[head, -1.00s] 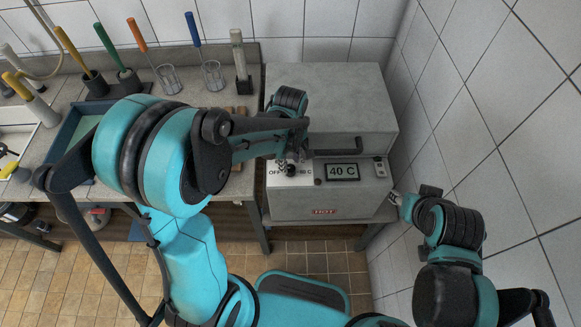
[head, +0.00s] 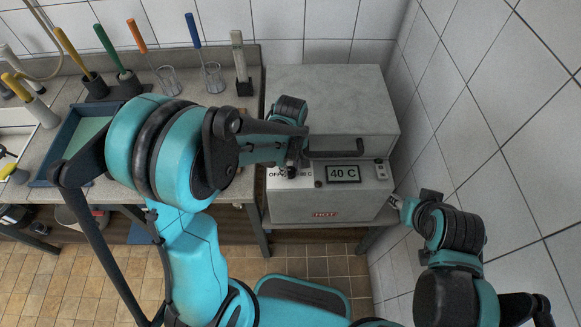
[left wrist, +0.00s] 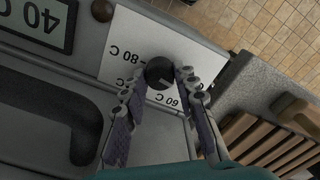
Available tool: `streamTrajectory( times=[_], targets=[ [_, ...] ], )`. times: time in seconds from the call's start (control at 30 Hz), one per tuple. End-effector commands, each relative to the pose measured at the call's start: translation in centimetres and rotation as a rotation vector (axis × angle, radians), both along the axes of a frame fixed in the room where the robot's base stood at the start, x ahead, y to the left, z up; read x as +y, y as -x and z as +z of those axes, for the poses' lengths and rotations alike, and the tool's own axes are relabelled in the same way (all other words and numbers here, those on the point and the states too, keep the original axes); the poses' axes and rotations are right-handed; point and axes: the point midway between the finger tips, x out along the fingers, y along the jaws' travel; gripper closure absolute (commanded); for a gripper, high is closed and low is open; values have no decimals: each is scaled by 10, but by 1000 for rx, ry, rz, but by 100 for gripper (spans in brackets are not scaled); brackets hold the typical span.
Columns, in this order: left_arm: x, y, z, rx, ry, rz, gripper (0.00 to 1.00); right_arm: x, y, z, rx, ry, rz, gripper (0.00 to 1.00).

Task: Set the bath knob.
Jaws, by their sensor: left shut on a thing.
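The bath (head: 330,115) is a grey box with a display (head: 343,173) reading 40 C on its front. Its black knob (left wrist: 160,73) sits on a white dial plate (left wrist: 185,42) with temperature marks, partly covered by my fingers. A pale mark on the knob's face is too small to read surely against the dial. My left gripper (left wrist: 160,84) is shut on the knob, one finger on each side; in the head view it (head: 292,166) hides much of the dial. My right gripper (head: 397,203) is beside the bath's lower right corner; its opening cannot be told.
A tiled wall (head: 490,130) stands close on the right. On the bench at left are a blue tray (head: 62,140), coloured-handled tools in stands and glass beakers (head: 213,76). The bath's dark handle (head: 338,154) is just above the display.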

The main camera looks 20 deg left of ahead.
Motion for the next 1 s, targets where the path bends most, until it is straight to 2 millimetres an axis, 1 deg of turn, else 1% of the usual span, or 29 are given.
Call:
streamTrajectory(
  times=[0.1, 0.23, 0.33, 0.57, 0.6, 0.63, 0.87, 1.0],
  targets=[
    [0, 0, -1, 0, 0, -136, 100, 0, 0, -4, 0, 0, 0, 60],
    [0, 0, -1, 0, 0, -244, 100, 0, 0, -6, 0, 0, 0, 60],
    [0, 0, 0, 0, 0, -276, 100, 0, 0, -6, 0, 0, 0, 60],
    [0, 0, 0, 0, 0, -278, 100, 0, 0, -5, 0, 0, 0, 60],
    [0, 0, 0, 0, 0, -277, 69, 0, 0, -5, 0, 0, 0, 60],
    [0, 0, 0, 0, 0, -277, 62, 0, 0, -5, 0, 0, 0, 60],
    [0, 0, 0, -1, 1, -277, 62, 0, 0, -5, 0, 0, 0, 60],
    [0, 0, 6, -1, 1, -276, 62, 0, 0, -5, 0, 0, 0, 60]
  ],
)
